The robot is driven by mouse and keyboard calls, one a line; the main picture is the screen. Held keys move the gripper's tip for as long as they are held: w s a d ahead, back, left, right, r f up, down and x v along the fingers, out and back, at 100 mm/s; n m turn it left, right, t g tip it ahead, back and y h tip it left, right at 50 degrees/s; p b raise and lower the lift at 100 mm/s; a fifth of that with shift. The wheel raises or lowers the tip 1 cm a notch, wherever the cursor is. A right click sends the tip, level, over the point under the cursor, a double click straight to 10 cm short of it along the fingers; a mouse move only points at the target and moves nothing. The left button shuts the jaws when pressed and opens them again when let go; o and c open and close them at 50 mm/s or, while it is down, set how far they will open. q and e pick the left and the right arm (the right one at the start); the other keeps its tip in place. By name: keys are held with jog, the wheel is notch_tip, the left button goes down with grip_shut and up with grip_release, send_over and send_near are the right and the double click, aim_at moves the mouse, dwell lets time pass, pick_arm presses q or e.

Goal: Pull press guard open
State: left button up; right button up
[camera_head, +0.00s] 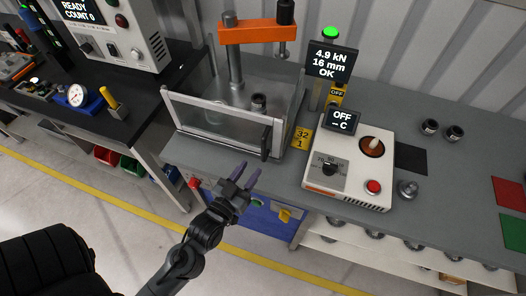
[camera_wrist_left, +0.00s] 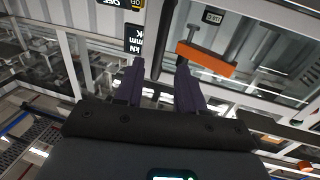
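The press guard (camera_head: 215,132) is a clear panel in a pale metal frame at the front of the press, and it looks shut. Its black upright handle (camera_head: 266,142) is at the guard's right end. My left gripper (camera_head: 246,174) is just in front of and below the handle, with purple fingers apart and nothing between them. In the left wrist view the open fingers (camera_wrist_left: 160,82) point toward the guard. A dark bar that looks like the handle (camera_wrist_left: 164,40) lies beyond the fingertips, roughly in line with the gap; I cannot tell whether it touches them. My right gripper is not in view.
The orange press crossbar (camera_head: 258,31) stands above the guard. A white heater-like box with a red button (camera_head: 373,187) is right of the press on the grey bench. A red knob (camera_head: 194,183) is on the bench front, left of my gripper. Open floor lies below.

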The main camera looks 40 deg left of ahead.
aim_at(262, 152)
pick_arm(q)
jog(key=x, duration=0.8)
jog(key=shift+w, duration=0.4)
grip_shut()
